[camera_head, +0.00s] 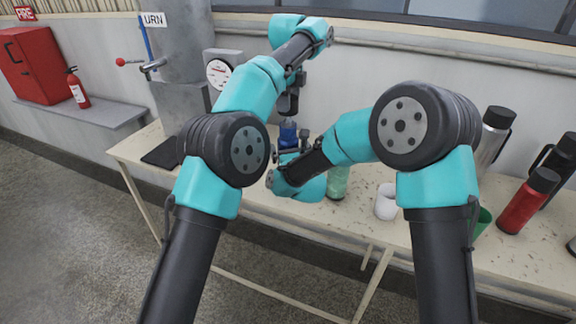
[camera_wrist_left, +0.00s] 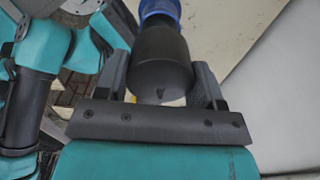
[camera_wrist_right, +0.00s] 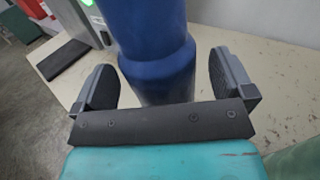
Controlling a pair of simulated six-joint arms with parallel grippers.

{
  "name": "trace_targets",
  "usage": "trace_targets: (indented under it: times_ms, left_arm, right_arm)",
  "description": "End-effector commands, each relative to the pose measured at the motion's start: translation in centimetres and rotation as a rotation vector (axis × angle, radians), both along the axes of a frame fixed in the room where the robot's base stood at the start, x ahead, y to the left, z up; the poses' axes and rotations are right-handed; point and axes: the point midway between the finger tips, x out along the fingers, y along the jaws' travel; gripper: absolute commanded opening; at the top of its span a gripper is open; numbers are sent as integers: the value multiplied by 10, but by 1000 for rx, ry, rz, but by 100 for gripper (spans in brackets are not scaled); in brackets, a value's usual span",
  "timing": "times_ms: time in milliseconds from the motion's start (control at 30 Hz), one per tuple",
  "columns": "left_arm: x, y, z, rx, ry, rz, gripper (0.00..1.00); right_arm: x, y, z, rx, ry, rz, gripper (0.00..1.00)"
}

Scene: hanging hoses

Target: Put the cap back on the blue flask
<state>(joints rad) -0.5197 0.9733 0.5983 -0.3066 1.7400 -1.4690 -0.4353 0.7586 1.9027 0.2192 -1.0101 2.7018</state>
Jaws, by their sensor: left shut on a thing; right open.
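The blue flask (camera_head: 288,134) stands upright on the table, partly hidden by my arms in the head view. It fills the middle of the right wrist view (camera_wrist_right: 155,50). My right gripper (camera_wrist_right: 165,78) is open, with one finger on each side of the flask's body. My left gripper (camera_head: 288,103) is above the flask and shut on the black cap (camera_wrist_left: 160,65). The blue of the flask (camera_wrist_left: 160,9) shows just beyond the cap in the left wrist view. I cannot tell whether cap and flask touch.
A pale green vessel (camera_head: 338,183) and a white cup (camera_head: 386,203) stand to the right of the right gripper. A red flask (camera_head: 524,205) and a steel flask (camera_head: 491,140) stand further right. A dark pad (camera_head: 162,153) lies at the table's left, near the urn (camera_head: 180,95).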

Motion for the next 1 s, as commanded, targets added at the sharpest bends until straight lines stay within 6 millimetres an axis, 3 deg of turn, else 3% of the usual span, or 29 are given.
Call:
trace_targets:
  times_ms: [167, 467, 1000]
  left_arm:
    - [0, 0, 0, 0, 0, 0, 39]
    - [0, 0, 0, 0, 0, 0, 39]
    - [0, 0, 0, 0, 0, 0, 39]
  right_arm:
    - [11, 3, 0, 0, 0, 0, 100]
    - [12, 3, 0, 0, 0, 0, 99]
    - [12, 3, 0, 0, 0, 0, 47]
